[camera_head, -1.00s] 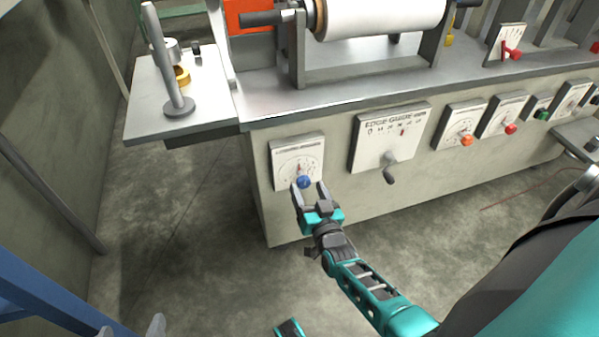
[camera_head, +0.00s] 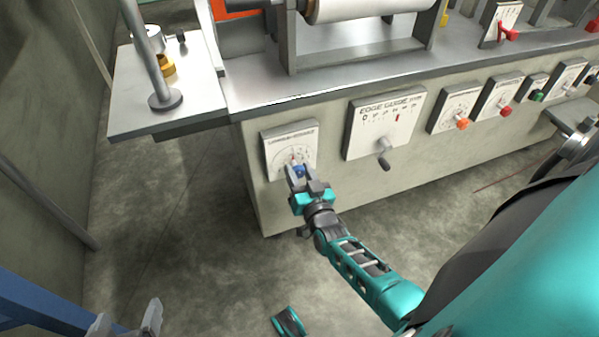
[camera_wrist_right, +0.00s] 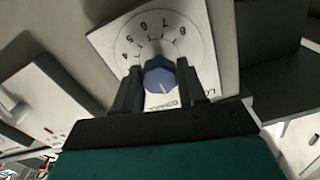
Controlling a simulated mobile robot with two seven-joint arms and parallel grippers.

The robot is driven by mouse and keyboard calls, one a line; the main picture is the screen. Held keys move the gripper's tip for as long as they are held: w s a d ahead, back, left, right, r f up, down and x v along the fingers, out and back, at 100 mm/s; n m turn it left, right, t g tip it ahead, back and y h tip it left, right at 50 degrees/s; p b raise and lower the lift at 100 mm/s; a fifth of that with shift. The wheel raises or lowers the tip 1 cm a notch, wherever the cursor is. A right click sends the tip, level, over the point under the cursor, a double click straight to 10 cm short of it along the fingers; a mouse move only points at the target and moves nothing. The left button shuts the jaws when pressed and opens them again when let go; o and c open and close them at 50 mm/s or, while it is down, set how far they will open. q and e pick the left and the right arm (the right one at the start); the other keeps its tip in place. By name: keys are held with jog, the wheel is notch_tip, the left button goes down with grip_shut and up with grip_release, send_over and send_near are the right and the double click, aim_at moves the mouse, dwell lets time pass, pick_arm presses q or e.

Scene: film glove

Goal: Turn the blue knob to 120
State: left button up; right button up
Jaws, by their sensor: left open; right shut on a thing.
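The blue knob (camera_head: 299,171) sits low on a square white dial plate (camera_head: 272,154) on the machine's front, at its left end. The knob also shows in the right wrist view (camera_wrist_right: 160,78), with a pale mark on its face and dial numbers around it. My right gripper (camera_head: 300,174) is shut on the knob, one finger on each side of it. The right fingers (camera_wrist_right: 158,88) partly cover the dial plate in the wrist view. My left gripper (camera_head: 127,322) is open and empty at the bottom left, far from the machine.
An edge guide panel (camera_head: 361,139) with a grey crank (camera_head: 384,160) is right of the dial. Further right are an orange knob (camera_head: 462,124), a red knob (camera_head: 506,111) and a green knob (camera_head: 537,96). A side shelf (camera_head: 135,119) juts out at left.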

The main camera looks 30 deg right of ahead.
jog(key=shift+c, duration=1.3)
jog(key=shift+m, duration=0.4)
jog(key=m, duration=0.3)
jog(key=shift+d+m, duration=0.1)
jog(key=shift+m, duration=0.3)
jog(key=m, duration=0.3)
jog(key=shift+m+b, duration=0.3)
jog(key=shift+b, duration=0.1)
jog(key=m, duration=0.3)
jog(key=shift+d+m+b, duration=0.1)
jog(key=shift+m+b, duration=0.2)
jog(key=shift+b, duration=0.05)
jog(key=m, duration=1.2)
jog(key=shift+f, duration=0.15)
